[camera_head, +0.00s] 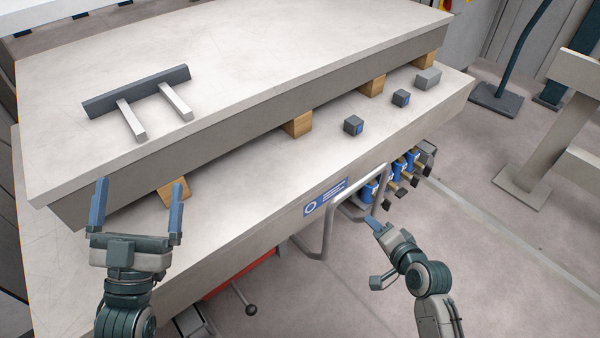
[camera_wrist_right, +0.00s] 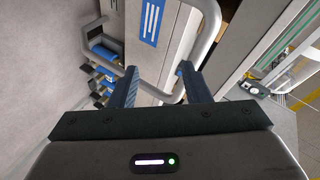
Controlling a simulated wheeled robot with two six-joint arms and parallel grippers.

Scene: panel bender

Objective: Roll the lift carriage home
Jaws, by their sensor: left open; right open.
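What looks like the lift carriage (camera_head: 250,222) is a long pale slab-topped body with a blue-and-white label (camera_head: 325,197) on its side. A bent grey tube handle (camera_head: 330,232) stands out from that side, and it also shows in the right wrist view (camera_wrist_right: 213,38). My right gripper (camera_head: 374,253) is open, just right of the handle in the head view. In the right wrist view the handle's lower bar lies near the fingertips; contact is not clear. My left gripper (camera_head: 140,195) is open and empty, its fingers over the carriage's front-left part.
A thick pale sheet stack (camera_head: 250,70) rests on wooden blocks (camera_head: 297,124) above the carriage. A dark bar with two prongs (camera_head: 137,90) lies on it. Small dark cubes (camera_head: 353,125) sit along the edge. Blue-bodied fittings (camera_head: 385,178) stand beside the handle.

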